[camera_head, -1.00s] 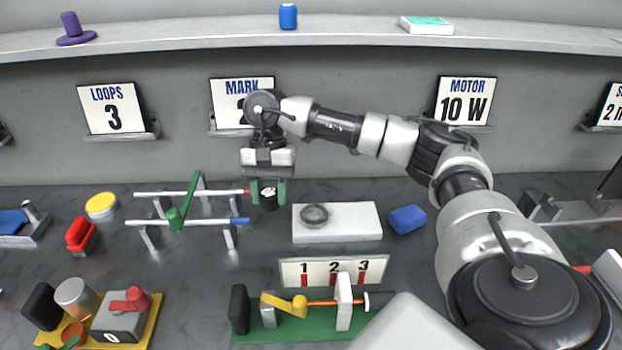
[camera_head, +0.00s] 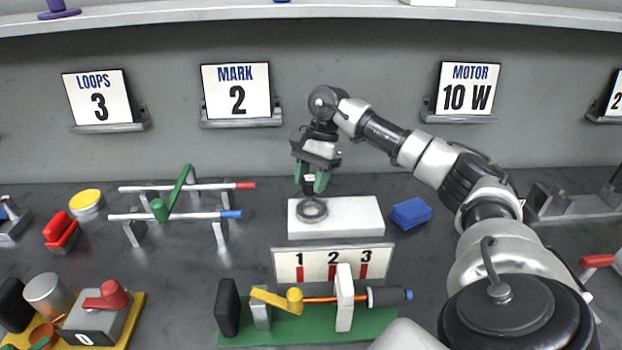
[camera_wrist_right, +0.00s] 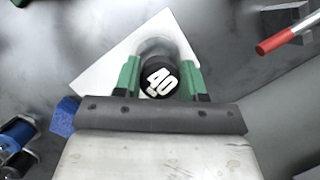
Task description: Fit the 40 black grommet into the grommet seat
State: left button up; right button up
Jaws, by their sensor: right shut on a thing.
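The black grommet (camera_wrist_right: 160,82), marked 40 in white on its top, sits between the green fingers of my right gripper (camera_head: 312,183). In the right wrist view my right gripper (camera_wrist_right: 160,78) is shut on it. The grommet seat is a white block (camera_head: 352,213) with a grey ring (camera_head: 312,210) on its left part. In the head view the gripper is above the back left part of the block, near the ring. In the wrist view the grommet covers part of the ring (camera_wrist_right: 155,46). I cannot tell how high it is. My left gripper is not in view.
A blue block (camera_head: 411,213) lies right of the seat. A rail stand with a green lever (camera_head: 160,209) is to the left. A panel numbered 1, 2, 3 (camera_head: 333,264) and a green-based fixture (camera_head: 318,327) stand in front. Signs line the back wall.

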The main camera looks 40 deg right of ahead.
aim_at(311, 196)
jog(key=shift+f+b, duration=1)
jog(key=shift+f, duration=0.4)
jog(key=shift+f+b, duration=0.55)
jog(key=shift+f, duration=0.45)
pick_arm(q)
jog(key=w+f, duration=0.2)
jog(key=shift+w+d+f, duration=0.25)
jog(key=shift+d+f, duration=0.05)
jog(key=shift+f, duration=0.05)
pick_arm(e)
jog(key=shift+f, duration=0.15)
pick_arm(q)
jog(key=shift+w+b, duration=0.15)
jog(key=shift+b, duration=0.25)
pick_arm(e)
jog(key=shift+f, duration=0.2)
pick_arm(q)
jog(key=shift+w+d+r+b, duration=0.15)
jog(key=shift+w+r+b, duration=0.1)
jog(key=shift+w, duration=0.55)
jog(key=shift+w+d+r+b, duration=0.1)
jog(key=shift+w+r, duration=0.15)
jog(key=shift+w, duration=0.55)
pick_arm(e)
jog(key=shift+f, duration=0.4)
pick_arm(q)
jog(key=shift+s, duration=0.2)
pick_arm(e)
jog(key=shift+s+a+f, duration=0.1)
